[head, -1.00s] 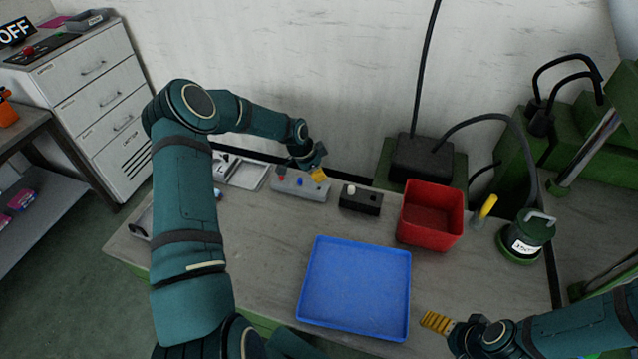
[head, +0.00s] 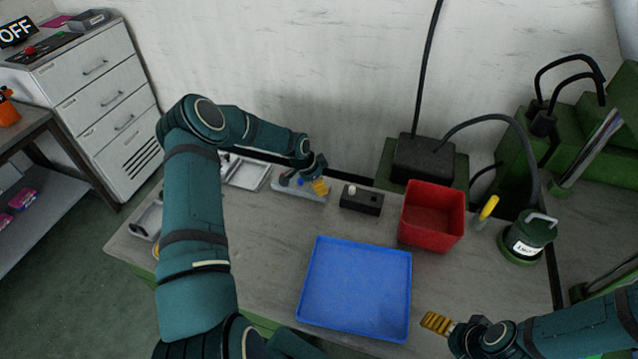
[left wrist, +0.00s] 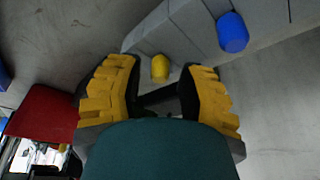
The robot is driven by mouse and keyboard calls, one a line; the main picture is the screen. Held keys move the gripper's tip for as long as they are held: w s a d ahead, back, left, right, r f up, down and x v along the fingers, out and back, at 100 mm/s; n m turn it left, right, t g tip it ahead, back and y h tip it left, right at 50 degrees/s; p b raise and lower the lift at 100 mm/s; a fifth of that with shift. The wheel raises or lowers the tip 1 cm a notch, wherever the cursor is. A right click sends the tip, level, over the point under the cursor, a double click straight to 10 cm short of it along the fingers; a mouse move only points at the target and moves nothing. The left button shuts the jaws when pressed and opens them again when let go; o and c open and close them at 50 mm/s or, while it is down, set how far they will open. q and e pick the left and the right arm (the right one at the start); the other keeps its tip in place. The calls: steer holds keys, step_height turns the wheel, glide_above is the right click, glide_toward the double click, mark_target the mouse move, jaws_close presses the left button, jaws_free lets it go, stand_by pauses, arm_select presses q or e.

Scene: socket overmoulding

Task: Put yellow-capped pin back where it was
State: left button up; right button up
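The yellow-capped pin (left wrist: 160,68) shows in the left wrist view at the grey block (left wrist: 165,38). It lies between the two spread yellow fingers of my left gripper (left wrist: 160,85), with a gap on each side. How deep the pin sits in the block is hidden. A blue-capped pin (left wrist: 232,32) stands on the same block to the right. In the head view my left gripper (head: 320,187) is at the right end of the grey block (head: 298,194) and hides the yellow cap. My right gripper (head: 437,322) is right of the blue tray, its opening unclear.
A black block (head: 372,203) with a white-capped pin (head: 351,190) stands just right of the grey block. A blue tray (head: 355,328) lies in front, and a red bin (head: 430,236) stands right of it. A metal tray (head: 248,176) is on the left.

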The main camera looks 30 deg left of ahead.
arm_select(q)
steer(key=v, duration=1.2)
steer(key=s+d+f+n, duration=0.1)
steer(key=s+d+f, duration=0.1)
steer(key=d, duration=0.5)
steer(key=s+d+f+n+h, duration=0.1)
steer(key=s+d+f+n, duration=0.1)
steer(key=d, duration=0.6)
steer(key=s+d+f+n+h, duration=0.1)
steer(key=s+d+f, duration=0.2)
steer(key=d, duration=0.5)
steer(key=shift+s+d, duration=0.2)
steer(key=shift+s, duration=0.35)
steer(key=s+d+n, duration=0.1)
steer(key=s, duration=0.1)
steer(key=s+d+f+n, duration=0.1)
steer(key=s+d, duration=0.1)
steer(key=s, duration=0.1)
steer(key=s+d+n, duration=0.1)
steer(key=s+d, duration=0.1)
steer(key=shift+s+d+f+g, duration=0.2)
steer(key=shift+s+f+g, duration=0.1)
steer(key=shift+f+g, duration=0.1)
steer(key=s+n, duration=0.1)
steer(key=s, duration=0.3)
steer(key=s+d+n, duration=0.1)
steer(key=shift+s+d+f+n+y, duration=0.15)
steer(key=shift+s+f+n+y, duration=0.15)
steer(key=shift+s+y, duration=0.1)
steer(key=shift+s, duration=0.15)
